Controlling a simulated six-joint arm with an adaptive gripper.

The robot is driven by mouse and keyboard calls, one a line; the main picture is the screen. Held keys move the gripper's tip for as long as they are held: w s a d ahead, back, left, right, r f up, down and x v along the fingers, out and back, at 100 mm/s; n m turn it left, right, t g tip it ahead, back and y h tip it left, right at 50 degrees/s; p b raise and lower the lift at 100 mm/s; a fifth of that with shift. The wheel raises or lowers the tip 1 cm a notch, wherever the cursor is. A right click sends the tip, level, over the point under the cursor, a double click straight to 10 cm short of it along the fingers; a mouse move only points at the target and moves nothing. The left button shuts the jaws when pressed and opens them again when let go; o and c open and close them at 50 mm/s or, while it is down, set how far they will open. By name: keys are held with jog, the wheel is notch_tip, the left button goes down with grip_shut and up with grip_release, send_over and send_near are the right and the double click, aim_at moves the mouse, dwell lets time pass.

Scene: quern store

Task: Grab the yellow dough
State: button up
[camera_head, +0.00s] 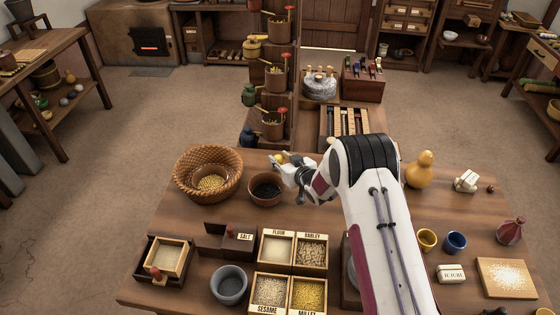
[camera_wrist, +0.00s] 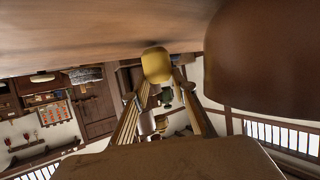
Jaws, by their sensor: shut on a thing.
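The yellow dough (camera_wrist: 156,64) is a small rounded lump between my fingertips in the wrist view. In the head view the yellow dough (camera_head: 279,158) is a small spot at the tip of my gripper (camera_head: 284,162), partly hidden by the fingers. My gripper (camera_wrist: 160,82) is shut on it. It is by the far edge of the table, behind and to the right of the brown bowl with dark contents (camera_head: 266,203). I cannot tell how high the dough is above the table.
A woven basket (camera_head: 180,185) stands left of the bowl. Labelled grain boxes (camera_head: 292,270) and a grey bowl (camera_head: 229,298) stand nearer. A tiered stand with pots (camera_head: 285,85) rises beyond the table. A gourd (camera_head: 420,172) and cups (camera_head: 455,242) are right of my arm.

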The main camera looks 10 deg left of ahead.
aim_at(280, 159)
jog(key=shift+r, duration=4.65)
